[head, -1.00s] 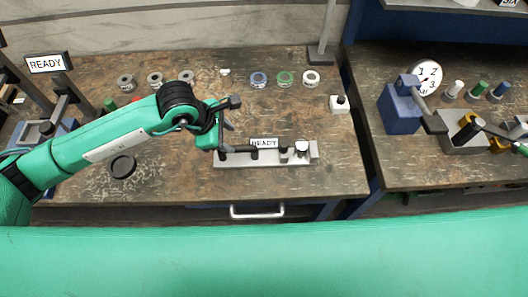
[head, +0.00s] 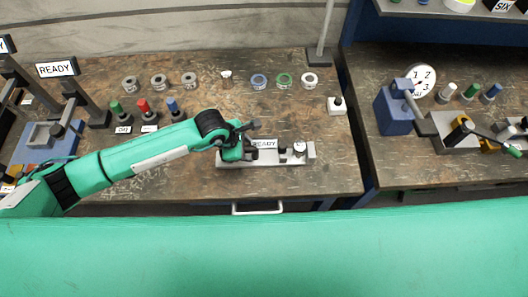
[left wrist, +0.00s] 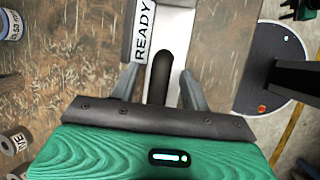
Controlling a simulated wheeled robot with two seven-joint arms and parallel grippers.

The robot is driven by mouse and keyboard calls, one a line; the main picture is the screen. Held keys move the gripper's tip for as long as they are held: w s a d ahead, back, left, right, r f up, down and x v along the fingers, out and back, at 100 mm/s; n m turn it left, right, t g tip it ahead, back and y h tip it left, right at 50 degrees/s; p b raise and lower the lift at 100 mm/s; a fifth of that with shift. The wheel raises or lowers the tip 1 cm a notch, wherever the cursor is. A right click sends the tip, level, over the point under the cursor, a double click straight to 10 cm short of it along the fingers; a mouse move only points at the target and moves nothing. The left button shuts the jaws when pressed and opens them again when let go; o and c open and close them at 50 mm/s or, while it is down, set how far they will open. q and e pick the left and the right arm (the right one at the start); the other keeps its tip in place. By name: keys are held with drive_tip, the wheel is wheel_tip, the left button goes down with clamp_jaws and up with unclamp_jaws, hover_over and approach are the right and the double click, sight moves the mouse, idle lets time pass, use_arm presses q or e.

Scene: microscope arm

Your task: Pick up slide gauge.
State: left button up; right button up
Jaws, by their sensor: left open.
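A light grey rail-like fixture (head: 275,160) lies near the front edge of the left table, with a READY label (head: 264,144) and dark and metal knobs on top. I take it for the slide gauge, but cannot be sure. My left gripper (head: 252,141) is at its left end, partly hiding it. In the left wrist view, the open fingers (left wrist: 160,88) stand on either side of a black rounded post (left wrist: 161,72), with gaps visible. The READY label (left wrist: 144,35) is just left of the post. My right gripper is not in view.
Several rings stand along the table's back, including a blue-centred one (head: 259,81). Red (head: 143,106), green and blue pegs stand behind my left arm. A dial device (head: 397,110) is on the right table. The wood behind the fixture is clear.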

use_arm(q)
drive_tip(key=shift+c, duration=0.2)
clamp_jaws()
idle(1.1)
drive_tip(key=shift+w+d+r, duration=0.1)
drive_tip(key=shift+w+r, duration=0.1)
